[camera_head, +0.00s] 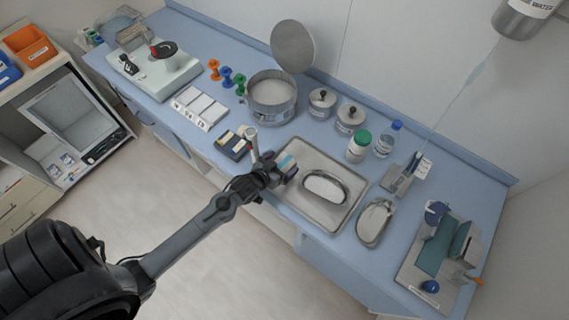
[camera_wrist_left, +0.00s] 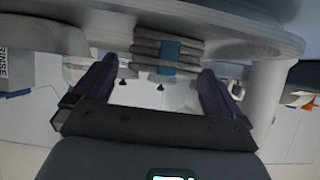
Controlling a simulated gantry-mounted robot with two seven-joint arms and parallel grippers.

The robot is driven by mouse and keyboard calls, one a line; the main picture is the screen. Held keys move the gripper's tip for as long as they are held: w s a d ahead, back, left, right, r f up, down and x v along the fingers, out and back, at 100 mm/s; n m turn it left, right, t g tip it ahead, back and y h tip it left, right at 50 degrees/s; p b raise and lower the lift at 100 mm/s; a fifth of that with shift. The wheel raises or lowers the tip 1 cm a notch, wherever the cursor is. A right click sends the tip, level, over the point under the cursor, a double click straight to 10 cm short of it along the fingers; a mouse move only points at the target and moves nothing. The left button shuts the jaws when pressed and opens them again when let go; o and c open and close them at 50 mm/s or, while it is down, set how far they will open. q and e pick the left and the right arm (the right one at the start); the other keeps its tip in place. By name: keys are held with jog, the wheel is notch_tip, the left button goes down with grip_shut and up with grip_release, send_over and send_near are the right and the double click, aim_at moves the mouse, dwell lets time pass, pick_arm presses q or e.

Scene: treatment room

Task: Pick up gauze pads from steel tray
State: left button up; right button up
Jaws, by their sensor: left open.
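The steel tray (camera_head: 345,166) lies on the blue counter in the head view. The gauze pads (camera_head: 287,162) sit at its left end, partly hidden by my left gripper (camera_head: 272,172). In the left wrist view the gauze pads (camera_wrist_left: 168,50) are a pale stack with a blue band. My left gripper (camera_wrist_left: 160,72) is open there, its dark fingers apart with the stack seen in the gap at the tips. I cannot tell whether the fingers touch the stack. My right gripper is not in view.
A kidney dish (camera_head: 325,187) lies in the tray and another dish (camera_head: 376,222) stands to its right. A round drum (camera_head: 272,96), two lidded jars, and a green-capped bottle (camera_head: 358,146) stand behind. A dark box (camera_head: 232,146) is left of the gripper.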

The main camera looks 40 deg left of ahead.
pick_arm(q)
jog(key=c, duration=1)
jog(key=shift+r, duration=0.15)
jog(key=shift+c, duration=0.2)
